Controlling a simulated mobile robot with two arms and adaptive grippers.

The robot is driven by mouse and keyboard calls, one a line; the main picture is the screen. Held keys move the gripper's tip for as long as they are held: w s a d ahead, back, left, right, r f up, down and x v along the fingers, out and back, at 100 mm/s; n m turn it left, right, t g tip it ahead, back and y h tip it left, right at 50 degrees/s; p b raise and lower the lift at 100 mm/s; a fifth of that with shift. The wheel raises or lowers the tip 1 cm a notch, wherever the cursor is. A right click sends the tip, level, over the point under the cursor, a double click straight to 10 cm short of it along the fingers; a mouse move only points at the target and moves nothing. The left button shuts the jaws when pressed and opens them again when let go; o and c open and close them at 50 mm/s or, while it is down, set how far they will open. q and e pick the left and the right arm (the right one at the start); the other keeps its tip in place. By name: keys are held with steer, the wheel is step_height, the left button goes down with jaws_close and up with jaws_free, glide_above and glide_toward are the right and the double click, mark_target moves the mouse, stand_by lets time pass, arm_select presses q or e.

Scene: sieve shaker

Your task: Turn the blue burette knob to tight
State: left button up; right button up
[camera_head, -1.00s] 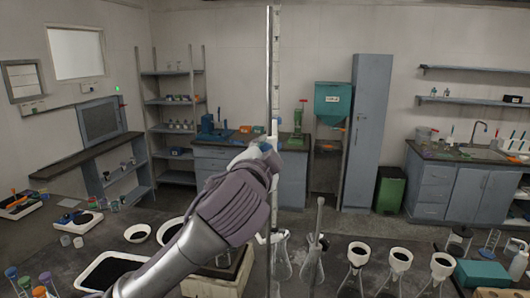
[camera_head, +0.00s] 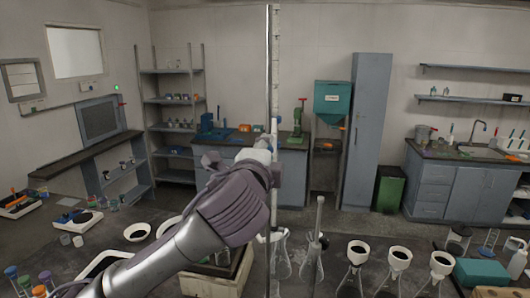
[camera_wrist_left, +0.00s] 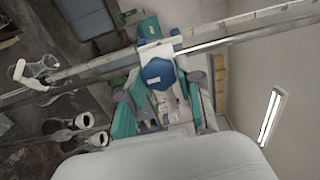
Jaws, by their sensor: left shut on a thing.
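The blue burette knob (camera_wrist_left: 158,73) shows in the left wrist view, on a white valve body in front of a metal rod. The burette (camera_head: 275,60) stands upright in the head view, beside the metal stand rod (camera_head: 268,85). My left gripper (camera_head: 268,150) is at the valve, with its hand hiding most of it from the head. In the left wrist view my left gripper (camera_wrist_left: 161,82) has a teal-padded finger on each side of the knob and is shut on it. The knob's exact contact with the fingertips is hard to see. My right gripper is not in view.
Flasks (camera_head: 311,262) and several funnels (camera_head: 357,252) stand on the bench right of the burette. Bowls (camera_head: 137,232) and a wooden-framed box (camera_head: 222,268) are below my left arm.

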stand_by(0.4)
arm_select(q)
steer(key=o, duration=1.2)
steer(key=shift+c, duration=0.2)
steer(key=s+a, duration=0.2)
steer(key=s, duration=0.9)
steer(key=shift+s+a, duration=0.15)
steer(key=shift+s, duration=0.25)
